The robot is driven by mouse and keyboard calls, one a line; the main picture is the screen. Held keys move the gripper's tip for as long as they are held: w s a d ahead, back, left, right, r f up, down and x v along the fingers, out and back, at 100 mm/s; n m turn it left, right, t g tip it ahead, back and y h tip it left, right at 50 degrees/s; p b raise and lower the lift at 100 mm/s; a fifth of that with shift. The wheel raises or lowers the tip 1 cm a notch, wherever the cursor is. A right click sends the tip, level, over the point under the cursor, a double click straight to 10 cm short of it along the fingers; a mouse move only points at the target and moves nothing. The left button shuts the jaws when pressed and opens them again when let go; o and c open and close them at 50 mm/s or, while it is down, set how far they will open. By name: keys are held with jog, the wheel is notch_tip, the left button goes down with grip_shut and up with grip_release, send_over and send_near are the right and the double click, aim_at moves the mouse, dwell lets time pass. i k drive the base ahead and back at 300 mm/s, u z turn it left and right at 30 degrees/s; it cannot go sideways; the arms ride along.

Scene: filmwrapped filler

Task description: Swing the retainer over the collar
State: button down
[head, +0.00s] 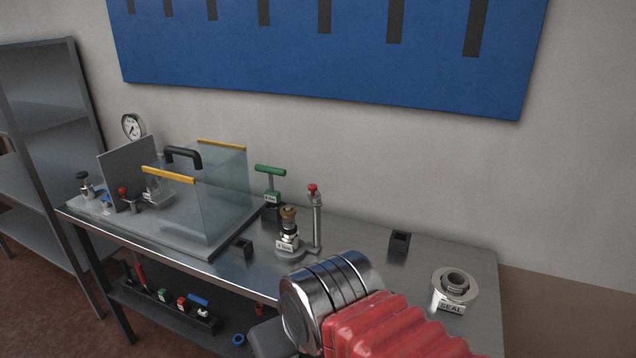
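A small upright assembly (289,237) with a brown top, a black-and-silver body and a white label stands on the metal bench, on a round base. Close to its right is a slim silver post (317,228) with a red knob (313,188) on top. I cannot tell for sure which parts are the retainer and the collar. No arm is clearly seen lying across the assembly's top. My arm's chrome wrist and red bellows fill the lower middle, in front of the bench. My gripper's fingers do not show.
A clear guard box (225,195) with yellow edges and a black handle stands left. A green T-handle (270,172) is behind the assembly. Right are a black block (400,242) and a ring part (456,284) labelled SEAL. Bare bench separates them. A tool tray (165,308) sits below.

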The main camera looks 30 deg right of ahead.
aim_at(313, 188)
jog(key=i, duration=0.85)
jog(key=z, duration=0.05)
